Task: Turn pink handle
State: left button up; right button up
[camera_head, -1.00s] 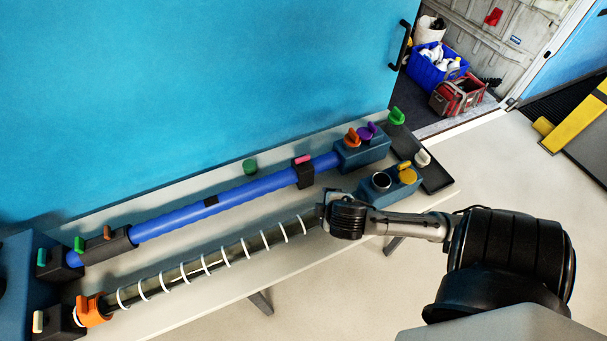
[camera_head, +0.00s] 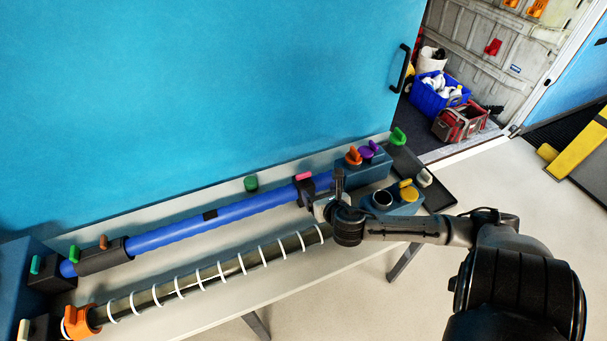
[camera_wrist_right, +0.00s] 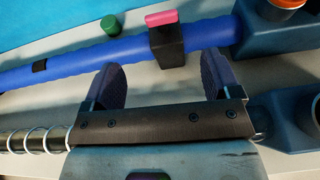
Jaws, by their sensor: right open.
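The pink handle (camera_head: 304,176) is a short bar on top of a black block (camera_head: 306,190) around the blue duct (camera_head: 225,216). In the right wrist view the pink handle (camera_wrist_right: 161,17) is at the top middle, above its black block (camera_wrist_right: 167,45). My right gripper (camera_head: 322,190) is just in front of the black block, close to the pink handle and apart from it. In the right wrist view its two fingers (camera_wrist_right: 160,84) are spread wide with nothing between them, and the block lies beyond their gap. My left gripper is not in view.
Blue blocks with orange (camera_head: 353,155), purple (camera_head: 369,149) and yellow (camera_head: 408,191) handles stand right of my gripper. A green knob (camera_head: 251,183) sits behind the duct. The blue wall (camera_head: 200,90) bounds the bench.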

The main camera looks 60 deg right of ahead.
aim_at(304, 175)
jog(key=b+x, duration=0.2)
jog(key=x, duration=1.1)
jog(key=shift+w+d+f, duration=0.15)
jog(key=shift+w+f, duration=0.1)
